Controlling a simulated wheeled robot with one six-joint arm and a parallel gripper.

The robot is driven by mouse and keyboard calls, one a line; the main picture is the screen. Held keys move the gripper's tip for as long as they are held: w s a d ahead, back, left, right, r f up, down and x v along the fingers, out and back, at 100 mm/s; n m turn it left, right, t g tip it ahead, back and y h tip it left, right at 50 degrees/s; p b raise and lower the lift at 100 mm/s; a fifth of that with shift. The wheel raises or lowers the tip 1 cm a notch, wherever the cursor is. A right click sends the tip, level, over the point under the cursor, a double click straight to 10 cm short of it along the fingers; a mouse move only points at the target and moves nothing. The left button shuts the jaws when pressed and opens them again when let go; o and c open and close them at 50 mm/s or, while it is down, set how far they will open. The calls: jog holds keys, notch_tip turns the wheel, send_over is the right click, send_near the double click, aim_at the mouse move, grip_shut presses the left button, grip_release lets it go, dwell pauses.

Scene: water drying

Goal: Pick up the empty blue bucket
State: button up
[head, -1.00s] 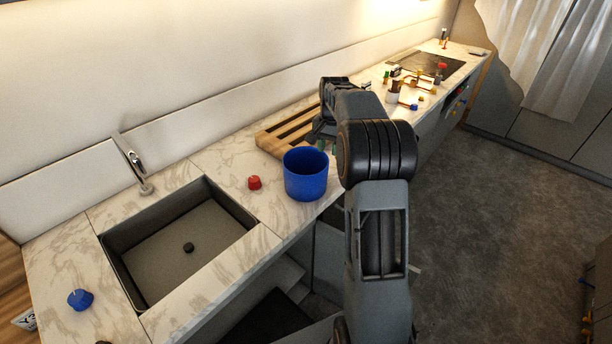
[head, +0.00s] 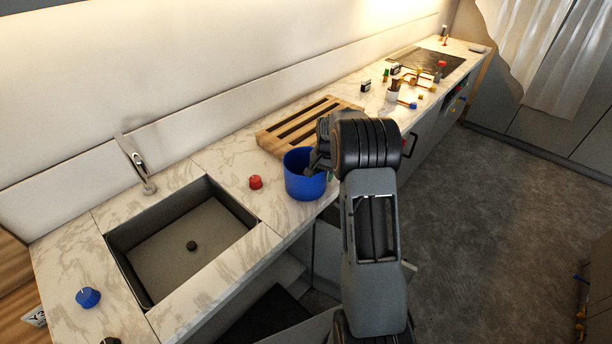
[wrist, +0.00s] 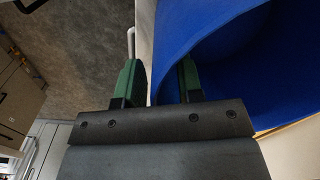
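The blue bucket (head: 303,184) stands upright on the marble counter near its front edge, to the right of the sink. It also fills the upper right of the wrist view (wrist: 220,45). My gripper (wrist: 158,80) is at the bucket's right rim. In the wrist view its two green-padded fingers are apart, with the bucket's wall between them: one finger is outside and the other is inside. A gap shows between the outer finger and the wall, so the gripper is open. In the head view the fingertips are hidden by the bucket and my wrist.
A slatted wooden rack (head: 306,124) lies just behind the bucket. A red knob-like object (head: 255,182) sits left of it, and the sink (head: 182,243) is farther left. Several small items stand along the counter toward the dark cooktop (head: 428,61). Open floor lies to the right.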

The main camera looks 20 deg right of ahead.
jog(key=shift+f, duration=0.1)
grip_shut()
dwell(0.7)
